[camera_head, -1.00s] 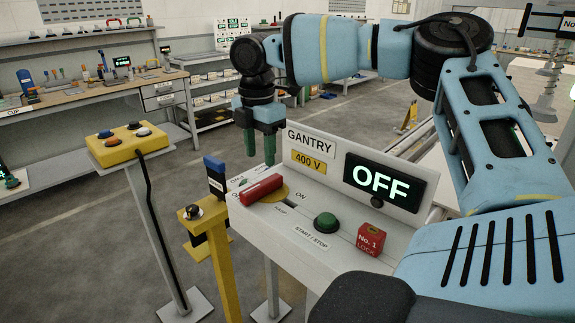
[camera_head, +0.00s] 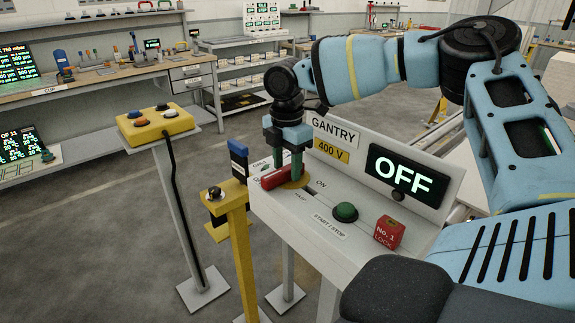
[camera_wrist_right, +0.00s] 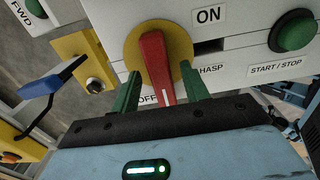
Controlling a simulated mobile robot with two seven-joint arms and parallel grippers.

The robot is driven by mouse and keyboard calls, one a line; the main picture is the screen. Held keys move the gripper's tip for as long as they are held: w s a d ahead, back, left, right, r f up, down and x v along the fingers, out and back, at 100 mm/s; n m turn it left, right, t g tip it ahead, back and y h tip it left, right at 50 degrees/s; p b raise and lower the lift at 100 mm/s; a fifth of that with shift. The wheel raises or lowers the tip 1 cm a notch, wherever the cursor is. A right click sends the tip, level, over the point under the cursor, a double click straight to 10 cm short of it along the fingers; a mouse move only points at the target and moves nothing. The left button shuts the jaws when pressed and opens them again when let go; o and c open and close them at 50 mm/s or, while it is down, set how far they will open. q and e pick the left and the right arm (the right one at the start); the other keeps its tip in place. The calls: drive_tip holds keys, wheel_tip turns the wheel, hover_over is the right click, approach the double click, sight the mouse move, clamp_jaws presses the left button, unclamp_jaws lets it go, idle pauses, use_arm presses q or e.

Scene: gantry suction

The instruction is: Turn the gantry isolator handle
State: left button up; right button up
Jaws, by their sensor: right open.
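The red isolator handle (camera_head: 272,181) sits on a round yellow plate on the sloped grey gantry panel (camera_head: 262,205). In the right wrist view the handle (camera_wrist_right: 153,62) has its white-marked end towards the OFF label. My right gripper (camera_head: 288,166) is down at the handle. In the wrist view its green fingers (camera_wrist_right: 161,82) stand one on each side of the handle, open, with gaps visible. The display (camera_head: 407,178) reads OFF. The handle is partly hidden by the fingers in the head view. My left gripper is not in view.
A green start/stop button (camera_head: 345,212) and a red No. 1 lock (camera_head: 389,232) are on the panel to the right. A yellow post (camera_head: 237,250) with a blue-topped lever stands left of it. A yellow button box (camera_head: 155,127) stands further left.

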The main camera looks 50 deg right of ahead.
drive_tip(key=shift+f, duration=0.4)
drive_tip(key=shift+c, duration=0.4)
clamp_jaws()
drive_tip(key=shift+s+d, duration=0.1)
